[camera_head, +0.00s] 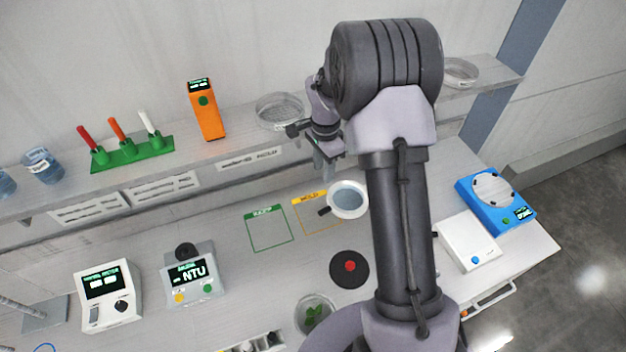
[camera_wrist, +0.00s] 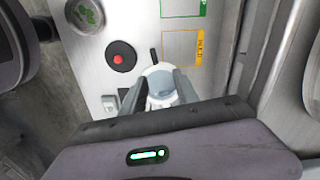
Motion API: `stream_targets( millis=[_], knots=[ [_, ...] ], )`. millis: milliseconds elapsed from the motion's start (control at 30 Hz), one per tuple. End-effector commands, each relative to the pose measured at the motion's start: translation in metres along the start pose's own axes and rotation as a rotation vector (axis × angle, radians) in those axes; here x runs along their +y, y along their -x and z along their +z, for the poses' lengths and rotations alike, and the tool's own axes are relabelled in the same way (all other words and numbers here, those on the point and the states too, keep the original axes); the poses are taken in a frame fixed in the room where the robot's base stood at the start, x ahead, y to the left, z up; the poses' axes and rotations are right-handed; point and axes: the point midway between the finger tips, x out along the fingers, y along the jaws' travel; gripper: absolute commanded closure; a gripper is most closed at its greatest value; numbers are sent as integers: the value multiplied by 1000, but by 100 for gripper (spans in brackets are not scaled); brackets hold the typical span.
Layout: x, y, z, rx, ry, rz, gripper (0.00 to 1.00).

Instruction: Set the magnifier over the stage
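The magnifier, a white ring with a pale blue lens and a short dark handle (camera_head: 348,199), is over the corner of a yellow-labelled square. It also shows between my fingers in the wrist view (camera_wrist: 161,71). A black disc with a red centre, which looks like the stage (camera_head: 338,277), lies on the counter nearer the front; it shows in the wrist view too (camera_wrist: 123,48). My gripper (camera_head: 328,181) is just behind the magnifier, fingers pointing down. In the wrist view my gripper (camera_wrist: 160,82) has its fingers spread. I see no clear contact with the ring.
A green-outlined square (camera_head: 270,230) lies left of the yellow one (camera_head: 309,224). A dish with green leaves (camera_head: 315,314) is in front of the disc. The NTU meter (camera_head: 190,275) is to the left. A white device (camera_head: 466,241) and blue scale (camera_head: 495,203) stand right.

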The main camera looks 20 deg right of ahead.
Motion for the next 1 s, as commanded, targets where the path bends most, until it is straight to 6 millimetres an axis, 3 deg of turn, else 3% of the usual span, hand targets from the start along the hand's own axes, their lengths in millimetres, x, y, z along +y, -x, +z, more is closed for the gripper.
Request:
stream_targets(
  millis=[167, 500, 600, 800, 1000],
  knots=[
    [1, -36, 0, -1, 2, 4, 64],
    [1, -135, 1, -1, 2, 2, 64],
    [1, -154, 1, -1, 1, 1, 64],
    [0, -171, 1, -1, 1, -1, 64],
    [0, -172, 1, 0, 2, -1, 64]
  ],
)
